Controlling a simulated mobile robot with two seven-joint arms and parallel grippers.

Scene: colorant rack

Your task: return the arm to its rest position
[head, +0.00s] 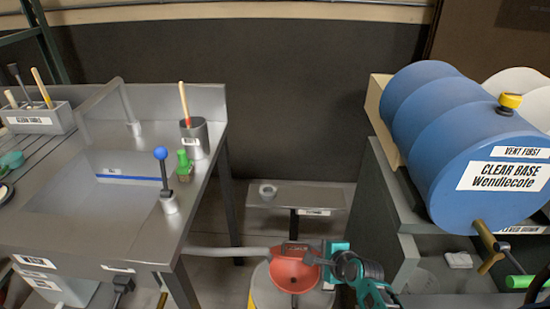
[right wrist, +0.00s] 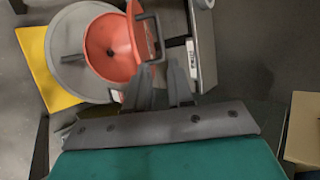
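My right arm enters the head view at the bottom, teal and dark grey. My right gripper (head: 322,257) is just right of a red funnel (head: 292,274) with a dark handle. In the right wrist view, the two grey fingers of the gripper (right wrist: 157,75) stand apart with a gap between them. The funnel (right wrist: 108,48) and its handle lie beyond the fingertips; I cannot tell whether they touch. Nothing is seen held between the fingers. My left gripper does not show clearly in either view.
The funnel sits on a round grey lid (right wrist: 70,45) over a yellow base (right wrist: 45,75). A steel sink bench (head: 215,150) is at left. A blue drum (head: 450,140) lies on a rack at right. A low shelf (head: 325,197) stands behind the funnel.

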